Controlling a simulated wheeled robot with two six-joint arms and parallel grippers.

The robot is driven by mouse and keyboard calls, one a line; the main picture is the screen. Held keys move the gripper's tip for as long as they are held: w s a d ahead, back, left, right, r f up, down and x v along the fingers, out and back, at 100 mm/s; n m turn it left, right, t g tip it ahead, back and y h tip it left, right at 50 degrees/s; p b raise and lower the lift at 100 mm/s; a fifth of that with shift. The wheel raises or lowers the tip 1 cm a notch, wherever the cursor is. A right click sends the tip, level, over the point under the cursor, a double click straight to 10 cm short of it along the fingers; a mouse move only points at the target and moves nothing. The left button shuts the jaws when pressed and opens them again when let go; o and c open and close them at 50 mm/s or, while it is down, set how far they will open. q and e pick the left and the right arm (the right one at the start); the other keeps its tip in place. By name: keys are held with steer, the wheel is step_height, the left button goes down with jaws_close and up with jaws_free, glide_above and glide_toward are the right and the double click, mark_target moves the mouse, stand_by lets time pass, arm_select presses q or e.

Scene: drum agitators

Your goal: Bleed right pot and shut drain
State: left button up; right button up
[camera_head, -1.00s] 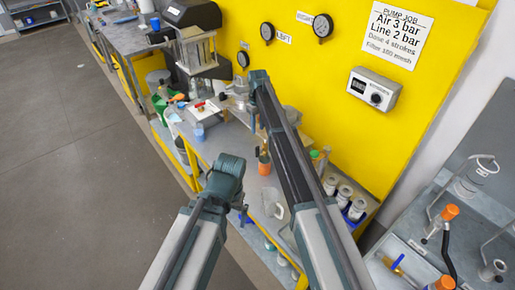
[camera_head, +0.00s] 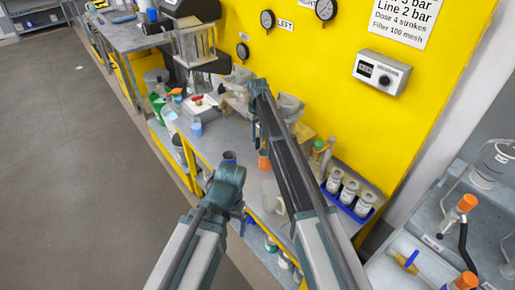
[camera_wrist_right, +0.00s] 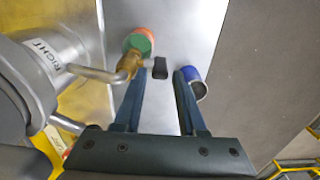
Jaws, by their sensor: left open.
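The right pot (camera_wrist_right: 45,65), grey metal with a RIGHT label, fills the left of the right wrist view. A metal pipe runs from it to a brass drain fitting (camera_wrist_right: 128,63) above an orange cup with green inside (camera_wrist_right: 140,40). A black handle end (camera_wrist_right: 160,67) shows beside the fitting. My right gripper (camera_wrist_right: 158,98) is open; its fingers point toward the handle end, with nothing visibly clamped.
A blue cup (camera_wrist_right: 194,82) stands beside the right finger's tip. A blue tray (camera_head: 350,208) of white jars is right of my right arm. Gauges (camera_head: 267,19) and a control box (camera_head: 382,73) are on the yellow panel. The floor (camera_head: 80,160) at left is clear.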

mark_target(258, 138)
steer(key=shift+f+b, duration=1.35)
steer(key=shift+f, duration=0.55)
jaws_close()
